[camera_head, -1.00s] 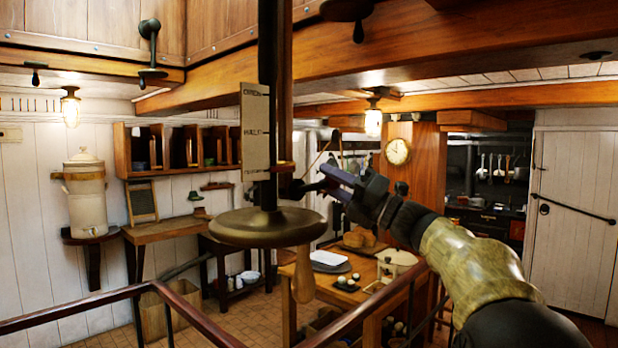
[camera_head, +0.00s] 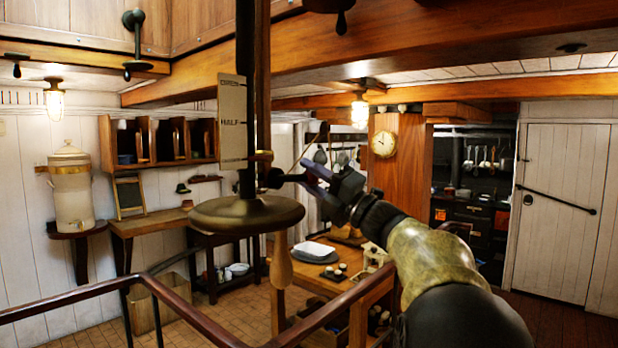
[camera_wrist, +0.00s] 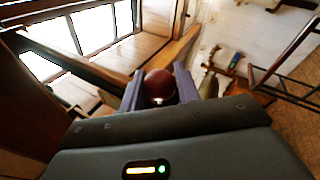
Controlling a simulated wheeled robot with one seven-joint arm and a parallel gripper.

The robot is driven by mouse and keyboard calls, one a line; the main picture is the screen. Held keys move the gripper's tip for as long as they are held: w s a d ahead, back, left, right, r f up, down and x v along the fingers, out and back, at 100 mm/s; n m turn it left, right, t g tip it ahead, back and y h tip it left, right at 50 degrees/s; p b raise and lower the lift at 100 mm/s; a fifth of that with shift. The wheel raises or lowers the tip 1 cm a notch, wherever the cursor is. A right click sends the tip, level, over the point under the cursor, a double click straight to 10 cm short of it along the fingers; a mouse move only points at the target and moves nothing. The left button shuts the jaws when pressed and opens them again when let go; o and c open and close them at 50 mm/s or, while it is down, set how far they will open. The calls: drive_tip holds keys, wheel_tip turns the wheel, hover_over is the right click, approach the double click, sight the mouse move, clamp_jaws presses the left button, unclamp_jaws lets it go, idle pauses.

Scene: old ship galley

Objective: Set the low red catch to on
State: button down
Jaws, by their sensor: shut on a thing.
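A round dark red knob (camera_wrist: 160,84) sits between the two fingers of my gripper (camera_wrist: 160,88) in the wrist view. The fingers are shut on it from both sides. In the head view my gripper (camera_head: 310,172) is right of a dark vertical post, at the end of a short dark lever (camera_head: 282,179) that comes off the post. The fingers hide the knob there. A pale scale card (camera_head: 232,118) on the post reads OPEN and HALF; its lower lettering is too small to read. I cannot tell which setting the catch is in.
A wide round disc (camera_head: 246,214) surrounds the post just below the lever. A brown railing (camera_head: 190,318) crosses the foreground. A table (camera_head: 305,282) with dishes stands beyond.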

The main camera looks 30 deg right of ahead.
drive_tip(key=c, duration=1.1)
unclamp_jaws()
drive_tip(key=shift+d+f, duration=0.1)
drive_tip(key=shift+o, duration=0.2)
drive_tip(key=b+v, duration=0.7)
drive_tip(key=v, duration=1)
drive_tip(key=shift+s, duration=0.2)
drive_tip(key=shift+f, duration=0.15)
